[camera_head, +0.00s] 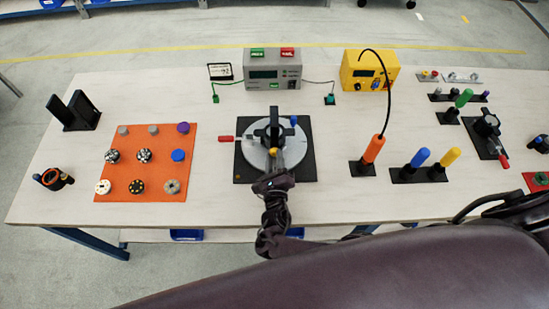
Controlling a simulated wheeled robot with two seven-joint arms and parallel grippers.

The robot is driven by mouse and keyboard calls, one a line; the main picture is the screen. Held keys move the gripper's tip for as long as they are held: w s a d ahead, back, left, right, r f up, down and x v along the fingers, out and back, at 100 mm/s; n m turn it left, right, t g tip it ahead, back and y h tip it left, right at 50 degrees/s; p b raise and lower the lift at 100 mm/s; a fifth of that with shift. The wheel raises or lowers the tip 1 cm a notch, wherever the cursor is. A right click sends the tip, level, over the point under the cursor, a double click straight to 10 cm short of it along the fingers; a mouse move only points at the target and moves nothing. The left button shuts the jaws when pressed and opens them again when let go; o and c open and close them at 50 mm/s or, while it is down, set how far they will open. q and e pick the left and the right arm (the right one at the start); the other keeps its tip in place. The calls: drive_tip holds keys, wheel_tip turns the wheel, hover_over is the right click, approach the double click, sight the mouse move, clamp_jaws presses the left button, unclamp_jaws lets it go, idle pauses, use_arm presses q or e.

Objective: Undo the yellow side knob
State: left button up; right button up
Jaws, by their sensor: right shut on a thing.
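A par can fixture (274,127) with a black upright part stands on a round grey plate (255,158) over a black square base (243,176), in the middle of the table. The yellow side knob (273,152) shows as a small yellow spot on the near side of the fixture. My right gripper (275,157) reaches in from the near edge and is shut on the yellow knob, whose lower part the fingers hide. A blue knob (294,120) sits at the fixture's right side. My left gripper is out of view.
A red handle (226,139) sticks out left of the base. An orange mat (121,163) with several knobs lies to the left. A grey meter box (272,73) and a yellow box (369,76) stand behind. Upright orange (374,149), blue (420,157) and yellow (451,157) handled tools stand right.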

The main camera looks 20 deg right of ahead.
drive_tip(key=shift+w+d+r, duration=0.1)
drive_tip(key=shift+r, duration=0.05)
drive_tip(key=o, duration=1)
drive_tip(key=shift+f, duration=0.2)
